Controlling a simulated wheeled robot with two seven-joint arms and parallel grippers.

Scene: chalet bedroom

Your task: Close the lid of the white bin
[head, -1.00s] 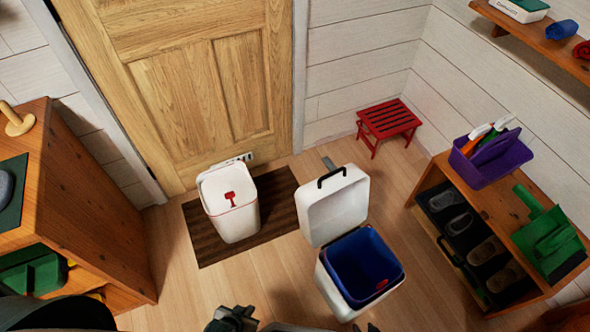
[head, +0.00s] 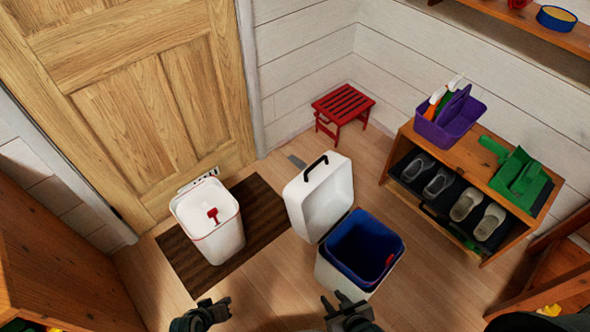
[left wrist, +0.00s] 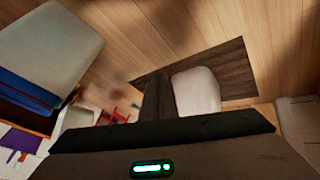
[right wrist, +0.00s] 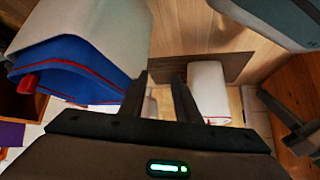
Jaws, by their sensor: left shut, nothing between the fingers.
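The white bin (head: 335,283) stands on the wood floor with its lid (head: 322,198) swung open and upright on its far left side. The lid has a black handle, and a blue liner (head: 362,248) with a red tab fills the bin. It also shows at the upper left of the right wrist view (right wrist: 75,75). My left gripper (head: 212,309) is shut and empty, left of the bin and apart from it. My right gripper (head: 341,304) is open and empty, just in front of the bin; its fingers show apart in the right wrist view (right wrist: 161,80).
A red stool (head: 343,107) is at the back. A shoe shelf (head: 470,190) with a purple caddy (head: 452,122) stands right. An orange-brown cabinet (head: 60,260) is left.

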